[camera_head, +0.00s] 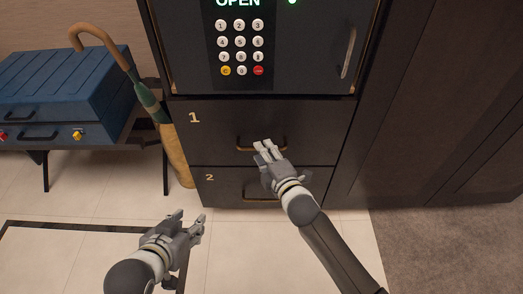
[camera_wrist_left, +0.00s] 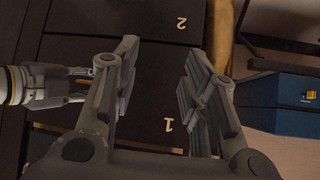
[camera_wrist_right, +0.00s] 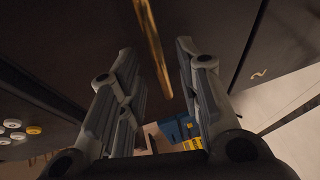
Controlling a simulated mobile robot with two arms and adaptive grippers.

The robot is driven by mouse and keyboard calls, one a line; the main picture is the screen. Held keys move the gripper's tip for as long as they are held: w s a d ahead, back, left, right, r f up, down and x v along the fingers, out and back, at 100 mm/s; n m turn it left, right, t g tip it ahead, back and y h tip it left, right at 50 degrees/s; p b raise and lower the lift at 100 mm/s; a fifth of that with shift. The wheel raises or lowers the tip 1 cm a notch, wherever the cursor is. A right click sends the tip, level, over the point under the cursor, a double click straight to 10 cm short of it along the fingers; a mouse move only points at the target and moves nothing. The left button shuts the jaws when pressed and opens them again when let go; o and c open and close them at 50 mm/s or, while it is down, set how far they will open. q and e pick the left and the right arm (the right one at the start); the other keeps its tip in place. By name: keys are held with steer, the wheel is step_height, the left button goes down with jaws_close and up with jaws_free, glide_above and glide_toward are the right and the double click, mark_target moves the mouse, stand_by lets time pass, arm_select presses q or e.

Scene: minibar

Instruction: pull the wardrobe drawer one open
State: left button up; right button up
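Drawer one (camera_head: 215,135), a dark front marked 1, sits under the safe and looks flush with the cabinet. Its brass handle (camera_head: 243,148) is partly hidden behind my right gripper (camera_head: 264,150). In the right wrist view the handle (camera_wrist_right: 153,40) runs between the spread fingers of my right gripper (camera_wrist_right: 157,85). That gripper is open; I cannot tell whether it touches the handle. My left gripper (camera_head: 188,222) is open and empty, low in front of the cabinet. In the left wrist view, the drawer's number 1 (camera_wrist_left: 168,125) shows between its fingers (camera_wrist_left: 160,75).
Drawer two (camera_head: 225,185) is directly below, its handle partly hidden. The safe (camera_head: 285,50) with keypad is above. An umbrella (camera_head: 147,98) and a blue suitcase (camera_head: 65,90) on a rack stand at left. Tiled floor (camera_head: 240,255) in front is free.

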arm_select(q)
steer(key=shift+w+d+r+t+h+b, duration=0.15)
steer(key=shift+w+d+r+t, duration=0.15)
steer(key=shift+w+r+t, duration=0.4)
steer(key=shift+w+d+r+t+h+b, duration=0.15)
steer(key=shift+w+d+r+t, duration=0.15)
steer(key=shift+w+r+t, duration=0.35)
arm_select(e)
steer(key=shift+x, duration=1.3)
arm_select(q)
steer(key=shift+w+r, duration=0.1)
arm_select(e)
jaws_close()
